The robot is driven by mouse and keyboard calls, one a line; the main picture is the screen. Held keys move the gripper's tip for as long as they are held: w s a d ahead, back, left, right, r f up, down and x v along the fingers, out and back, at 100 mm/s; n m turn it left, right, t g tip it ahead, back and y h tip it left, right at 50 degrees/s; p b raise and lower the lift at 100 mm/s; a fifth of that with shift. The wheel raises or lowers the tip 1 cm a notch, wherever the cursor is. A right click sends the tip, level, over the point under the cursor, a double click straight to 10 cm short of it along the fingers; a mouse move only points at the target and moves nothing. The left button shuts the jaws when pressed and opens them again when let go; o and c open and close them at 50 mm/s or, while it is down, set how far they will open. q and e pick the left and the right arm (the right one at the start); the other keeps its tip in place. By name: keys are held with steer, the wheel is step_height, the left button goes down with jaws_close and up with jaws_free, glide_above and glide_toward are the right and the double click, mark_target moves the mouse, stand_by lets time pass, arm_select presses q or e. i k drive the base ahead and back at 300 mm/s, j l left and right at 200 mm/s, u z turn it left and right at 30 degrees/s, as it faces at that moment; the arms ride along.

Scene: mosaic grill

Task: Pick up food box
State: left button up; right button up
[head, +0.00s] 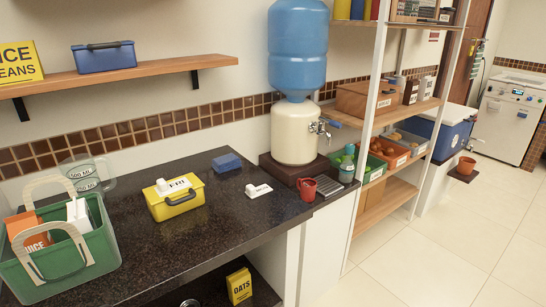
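A yellow lidded box (175,200) with a dark handle on its front sits on the dark counter; a white piece marked "FRI" lies on its lid. A similar blue box (104,57) with a dark handle stands on the wooden wall shelf. Which of them the task calls the food box is not marked. A smaller plain blue box (226,162) lies farther back on the counter. Neither of my grippers is in view.
The counter (140,255) has a green tote (80,270) with cartons at left, a clear measuring jug, a white item, and a red mug (307,190) at right. A water dispenser (296,130) stands behind. A yellow "OATS" box (239,286) stands below. Floor at right is open.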

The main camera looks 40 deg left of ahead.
mark_target(162, 213)
steer(key=i+u, duration=0.1)
steer(key=i, duration=1)
steer(key=i+l, duration=0.2)
steer(key=i, duration=0.9)
steer(key=u, duration=0.45)
steer(key=i+u, duration=0.1)
steer(key=u, duration=0.85)
steer(key=l+u, duration=0.15)
steer(key=u, duration=0.35)
steer(key=i+u, duration=0.1)
steer(key=u, duration=0.35)
